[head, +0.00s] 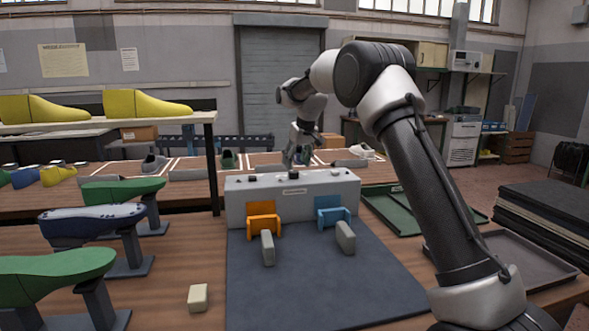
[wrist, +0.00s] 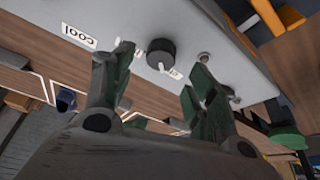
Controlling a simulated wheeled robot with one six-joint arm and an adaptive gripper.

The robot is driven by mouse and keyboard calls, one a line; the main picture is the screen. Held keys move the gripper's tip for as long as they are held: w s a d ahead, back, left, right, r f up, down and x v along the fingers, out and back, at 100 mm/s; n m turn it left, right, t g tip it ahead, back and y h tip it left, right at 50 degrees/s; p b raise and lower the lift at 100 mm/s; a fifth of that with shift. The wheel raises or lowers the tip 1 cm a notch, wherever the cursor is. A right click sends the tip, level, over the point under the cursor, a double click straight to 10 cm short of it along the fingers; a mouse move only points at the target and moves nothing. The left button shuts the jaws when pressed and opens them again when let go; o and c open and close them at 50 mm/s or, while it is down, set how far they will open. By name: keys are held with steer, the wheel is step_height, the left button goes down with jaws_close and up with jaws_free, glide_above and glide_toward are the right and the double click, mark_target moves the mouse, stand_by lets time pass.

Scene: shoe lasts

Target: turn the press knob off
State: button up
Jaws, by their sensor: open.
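A grey press panel (head: 240,205) stands at the back of a dark mat, with small dark knobs along its top. In the wrist view a round black knob (wrist: 161,53) with a pale pointer mark sits on the panel top. A small label beside it is partly hidden and I cannot read it. My gripper (head: 289,163) is above the back of the panel. In the wrist view its two fingers (wrist: 163,60) are open and apart, with the knob between and beyond their tips. Nothing is held, and I cannot tell contact.
A "cool" label (wrist: 78,36) and small metal fittings (wrist: 204,57) lie on the panel near the knob. Orange (head: 263,220) and blue (head: 332,211) clamps stand at its front. Green lasts (head: 55,275) are at left; a green tray (head: 400,215) is at right.

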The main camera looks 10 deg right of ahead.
steer(key=v, duration=0.7)
steer(key=shift+r, duration=0.3)
steer(key=shift+d, duration=0.1)
steer(key=s+d+f+m+g, duration=0.1)
steer(key=s+f+g, duration=0.1)
steer(key=s+f, duration=0.4)
steer(key=s+d+m, duration=0.1)
steer(key=s+d, duration=0.3)
steer(key=s, duration=1.1)
steer(key=s+d+r+m+t+h, duration=0.1)
steer(key=s+d, duration=0.3)
steer(key=s, duration=1.1)
steer(key=s+d+t, duration=0.1)
steer(key=s+d, duration=0.3)
steer(key=s, duration=1.2)
steer(key=shift+r+m, duration=0.4)
